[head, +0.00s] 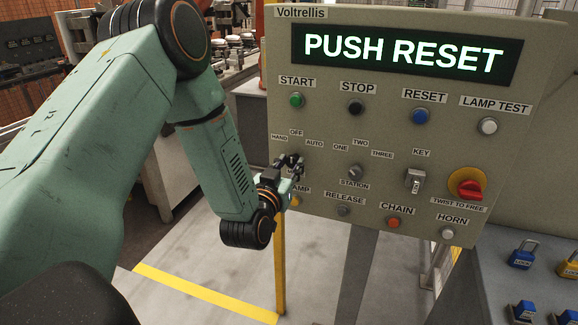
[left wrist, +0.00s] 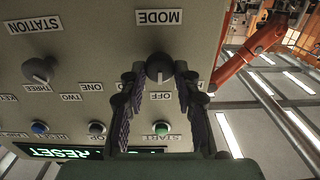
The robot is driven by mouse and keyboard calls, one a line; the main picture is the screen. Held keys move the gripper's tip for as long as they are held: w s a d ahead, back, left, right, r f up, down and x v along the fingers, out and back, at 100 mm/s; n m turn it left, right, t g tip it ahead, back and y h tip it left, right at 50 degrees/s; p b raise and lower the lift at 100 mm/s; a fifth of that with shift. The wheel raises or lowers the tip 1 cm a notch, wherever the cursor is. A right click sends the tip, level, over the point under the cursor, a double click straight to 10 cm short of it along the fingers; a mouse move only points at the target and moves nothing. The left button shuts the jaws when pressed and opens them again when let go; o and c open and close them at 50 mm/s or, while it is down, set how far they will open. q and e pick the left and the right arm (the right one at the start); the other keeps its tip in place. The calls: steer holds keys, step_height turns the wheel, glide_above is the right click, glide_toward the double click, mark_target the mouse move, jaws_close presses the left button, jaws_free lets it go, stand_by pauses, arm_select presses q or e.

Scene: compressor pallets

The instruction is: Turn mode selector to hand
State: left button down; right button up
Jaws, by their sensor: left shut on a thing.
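The mode selector (left wrist: 159,64) is a dark round knob on the grey control panel (head: 400,118), under the HAND, OFF and AUTO labels. The left wrist view shows it upside down, below the MODE label, between the fingertips of my left gripper (left wrist: 160,73). The gripper is shut on the knob, with one finger on each side. In the head view my left gripper (head: 291,167) is at the panel's left side and covers most of the knob. I cannot tell which position the knob points to. My right gripper is not in view.
The station selector (head: 354,172) is just right of my gripper, with the key switch (head: 414,181) and red emergency stop (head: 469,187) further right. The green start button (head: 296,100) is above. The lit display (head: 404,50) reads PUSH RESET. Blue padlocks (head: 522,256) are at lower right.

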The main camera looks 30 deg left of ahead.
arm_select(q)
steer(key=shift+n, duration=0.3)
steer(key=n+b, duration=0.2)
steer(key=n, duration=0.2)
steer(key=shift+f, duration=0.15)
steer(key=shift+a+n+b, duration=0.1)
steer(key=shift+n+b, duration=1.05)
steer(key=shift+n, duration=0.85)
steer(key=c, duration=1)
jaws_free()
steer(key=shift+s, duration=0.15)
steer(key=v, duration=0.7)
steer(key=shift+s, duration=0.1)
